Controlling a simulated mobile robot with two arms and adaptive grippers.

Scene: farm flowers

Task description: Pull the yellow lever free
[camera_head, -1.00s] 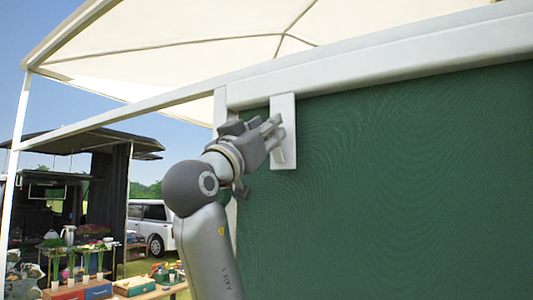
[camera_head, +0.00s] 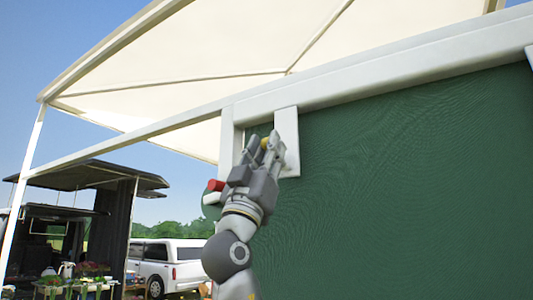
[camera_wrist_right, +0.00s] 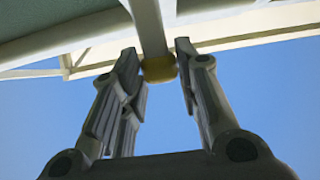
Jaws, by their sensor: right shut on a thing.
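The yellow lever shows in the head view as a small yellow piece (camera_head: 266,144) at the white bracket on the green panel, mostly covered by my fingers. In the right wrist view it is a grey rod with a yellow end (camera_wrist_right: 159,69), pointing towards the camera. My right gripper (camera_head: 264,145) is up at the bracket with its fingers on both sides of the lever, shut on it. In the right wrist view the fingers (camera_wrist_right: 157,58) flank the yellow end. My left gripper is not in view.
The white bracket (camera_head: 287,150) hangs from the canopy's white beam (camera_head: 380,75), in front of the green panel (camera_head: 420,190). A small red and white thing (camera_head: 215,186) shows beside my right wrist. A white car (camera_head: 165,262) and a dark stall (camera_head: 90,178) stand further back.

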